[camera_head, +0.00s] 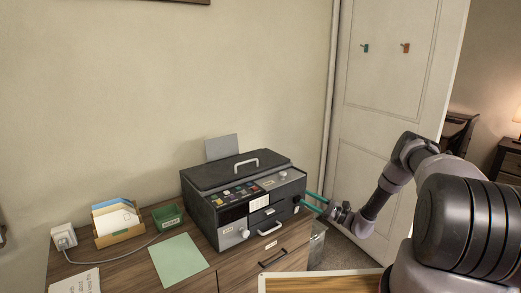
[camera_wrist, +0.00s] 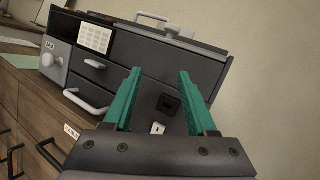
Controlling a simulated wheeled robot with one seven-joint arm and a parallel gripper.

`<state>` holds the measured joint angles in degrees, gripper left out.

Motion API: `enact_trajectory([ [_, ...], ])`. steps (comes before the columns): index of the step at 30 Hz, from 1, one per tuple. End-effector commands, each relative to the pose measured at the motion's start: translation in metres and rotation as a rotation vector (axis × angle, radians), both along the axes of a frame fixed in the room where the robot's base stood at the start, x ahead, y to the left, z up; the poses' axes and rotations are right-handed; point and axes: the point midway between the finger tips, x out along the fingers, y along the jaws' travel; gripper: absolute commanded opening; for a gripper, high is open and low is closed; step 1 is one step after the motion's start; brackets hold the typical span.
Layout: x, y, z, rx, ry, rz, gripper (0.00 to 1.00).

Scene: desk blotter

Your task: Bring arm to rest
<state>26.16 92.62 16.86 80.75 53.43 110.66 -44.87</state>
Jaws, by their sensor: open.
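My gripper (camera_head: 316,203) has two teal fingers and sits at the right side of the dark grey machine (camera_head: 232,205) on the wooden cabinet. In the wrist view my gripper (camera_wrist: 160,95) is open, its fingers apart with nothing held between them. Beyond and between the fingers is the machine's side face (camera_wrist: 150,88), with a black square part (camera_wrist: 168,104) and a small white part (camera_wrist: 158,128). I cannot tell whether the fingertips touch the machine. My arm reaches in from the right of the head view.
A green sheet (camera_head: 178,260), a green box (camera_head: 167,217) and a letter holder (camera_head: 117,222) lie left of the machine. A white plug (camera_head: 64,237) trails a cord. A door (camera_head: 385,110) with two hooks stands behind my arm. A wood-topped surface (camera_head: 320,284) is at the front.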

Motion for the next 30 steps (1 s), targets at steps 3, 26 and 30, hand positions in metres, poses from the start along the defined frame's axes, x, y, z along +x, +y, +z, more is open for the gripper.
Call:
enact_trajectory([
  [3, 0.002, 0.014, 0.059, -0.115, -0.058, 0.134, 0.57],
  [26, -0.115, 0.048, 0.324, -0.978, -0.368, 0.631, 0.57],
  [30, -0.149, 0.042, 0.361, -1.147, -0.428, 0.650, 0.57],
])
